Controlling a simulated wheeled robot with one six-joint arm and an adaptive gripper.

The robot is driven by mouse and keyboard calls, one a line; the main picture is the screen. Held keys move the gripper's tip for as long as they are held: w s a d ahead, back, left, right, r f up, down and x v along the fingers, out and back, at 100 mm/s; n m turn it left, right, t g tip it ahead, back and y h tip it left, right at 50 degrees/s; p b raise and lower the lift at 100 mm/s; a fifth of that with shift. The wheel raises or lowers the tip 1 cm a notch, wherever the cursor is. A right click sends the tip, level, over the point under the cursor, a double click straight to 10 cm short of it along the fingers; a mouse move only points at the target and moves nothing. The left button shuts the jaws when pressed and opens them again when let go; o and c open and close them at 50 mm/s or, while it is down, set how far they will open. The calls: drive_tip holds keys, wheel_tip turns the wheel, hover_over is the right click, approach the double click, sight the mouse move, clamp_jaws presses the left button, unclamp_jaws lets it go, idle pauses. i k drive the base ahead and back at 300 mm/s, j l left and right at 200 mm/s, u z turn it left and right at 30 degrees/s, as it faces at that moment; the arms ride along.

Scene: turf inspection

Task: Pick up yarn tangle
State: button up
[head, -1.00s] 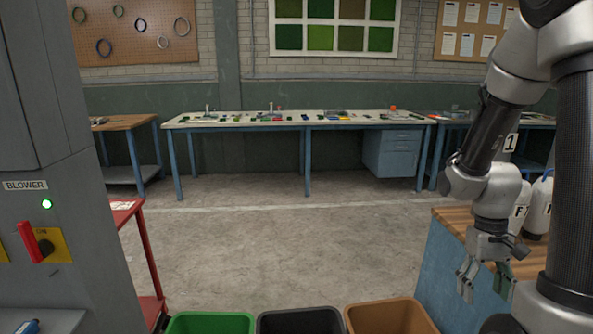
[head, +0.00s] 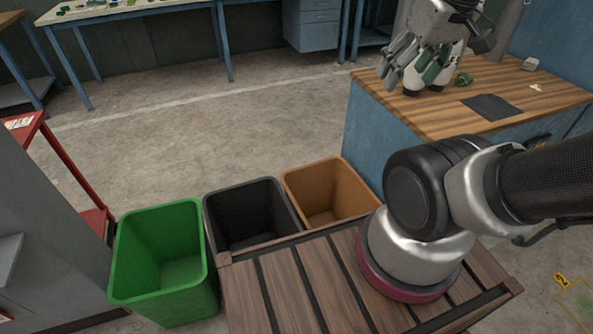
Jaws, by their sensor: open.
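A small green tangled clump (head: 463,79) lies on the wooden worktop (head: 440,117) at the upper right of the head view. It looks like the yarn tangle, but it is too small to make out strands. My gripper (head: 408,80) hangs above the left part of that worktop, to the left of the clump and apart from it. Its fingers are spread and I see nothing held between them.
A dark flat sheet (head: 492,107), a small pale scrap (head: 537,88) and a small grey box (head: 529,64) lie on the worktop. Open green (head: 123,262), black (head: 211,224) and brown (head: 293,194) bins stand left of it. Concrete floor beyond them is clear.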

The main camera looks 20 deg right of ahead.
sight(465, 79)
drive_tip(key=k+j, duration=0.1)
drive_tip(key=k, duration=0.2)
drive_tip(key=k+j, duration=0.15)
drive_tip(key=k, duration=0.15)
drive_tip(key=z, duration=1.35)
drive_tip(key=i+l+u, duration=0.3)
drive_tip(key=i+l, duration=0.2)
drive_tip(key=i+l+u, duration=0.3)
drive_tip(key=l, duration=0.35)
drive_tip(key=i+l+u, duration=0.15)
drive_tip(key=i+l, duration=0.15)
drive_tip(key=i+l+u, duration=0.15)
drive_tip(key=l, duration=0.25)
drive_tip(key=i+l+u, duration=0.15)
drive_tip(key=l, duration=0.25)
